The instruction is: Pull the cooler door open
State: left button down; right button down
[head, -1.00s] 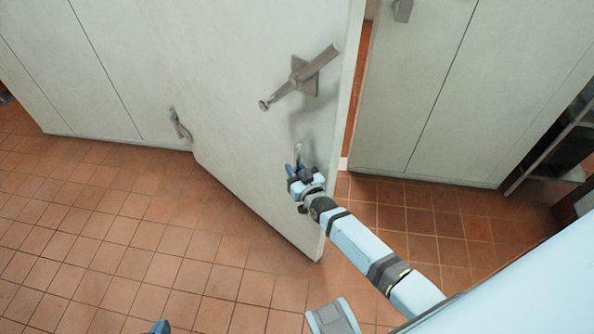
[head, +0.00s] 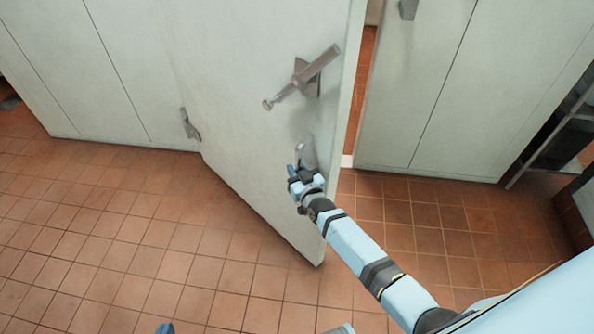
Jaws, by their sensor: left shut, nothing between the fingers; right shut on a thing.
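The cooler door (head: 250,140) is a large pale grey-white panel standing ajar, its free edge swung out over the floor. A grey metal bar handle (head: 303,77) sits on its upper part. A small curved metal handle (head: 301,150) sits below that near the free edge. My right gripper (head: 298,172) is at this lower handle and shut on it; the fingers hide part of the grip. My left gripper (head: 165,328) shows only as a blue tip at the bottom edge, shut and away from the door.
A narrow gap (head: 362,90) runs between the door edge and the pale wall panels (head: 440,90) on the right. A dark shelf unit (head: 560,140) stands at the far right. The tiled floor (head: 130,230) in front and left of the door is clear.

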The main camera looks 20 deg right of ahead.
dwell(0.4)
jog(key=c, duration=1)
grip_release()
jog(key=s, duration=0.9)
jog(key=s+p, duration=0.1)
jog(key=s, duration=0.3)
jog(key=shift+s+d, duration=0.3)
jog(key=shift+s, duration=0.1)
